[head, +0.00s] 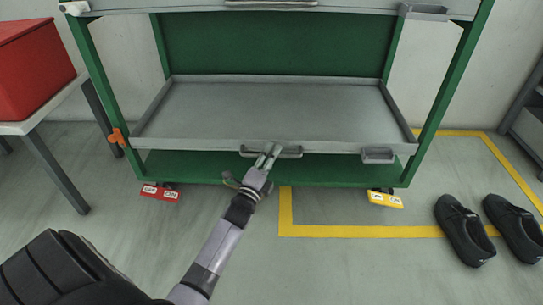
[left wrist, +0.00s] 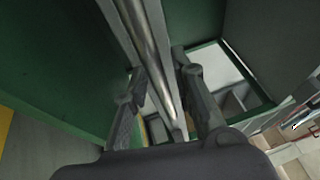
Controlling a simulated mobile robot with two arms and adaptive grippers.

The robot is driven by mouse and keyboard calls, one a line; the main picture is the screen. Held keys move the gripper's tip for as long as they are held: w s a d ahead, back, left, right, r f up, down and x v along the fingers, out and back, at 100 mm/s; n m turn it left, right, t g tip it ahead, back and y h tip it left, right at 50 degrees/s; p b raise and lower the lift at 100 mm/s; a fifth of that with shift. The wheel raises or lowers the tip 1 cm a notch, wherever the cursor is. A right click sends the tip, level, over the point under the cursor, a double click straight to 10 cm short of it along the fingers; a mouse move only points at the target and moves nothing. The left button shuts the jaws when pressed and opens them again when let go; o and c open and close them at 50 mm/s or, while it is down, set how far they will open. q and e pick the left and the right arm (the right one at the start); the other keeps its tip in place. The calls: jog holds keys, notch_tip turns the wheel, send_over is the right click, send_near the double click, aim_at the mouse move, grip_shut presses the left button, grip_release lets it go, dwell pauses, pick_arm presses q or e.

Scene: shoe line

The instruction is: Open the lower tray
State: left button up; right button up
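The lower tray (head: 250,108) is a shallow grey tray on a green rack, above its green bottom shelf. It has a grey handle (head: 291,153) at the middle of its front edge. My left gripper (head: 268,153) is at this handle. In the left wrist view, the two fingers of my left gripper (left wrist: 161,74) stand apart, one on each side of a long grey bar (left wrist: 151,35). I cannot tell whether they touch it. My right gripper is in neither view.
An upper grey tray (head: 180,7) is above the lower one. A grey holder (head: 378,156) is at the lower tray's right front. A red box (head: 35,70) on a table is at left. Black shoes (head: 466,232) stand on the floor at right.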

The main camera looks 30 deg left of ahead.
pick_arm(q)
grip_shut()
dwell(0.6)
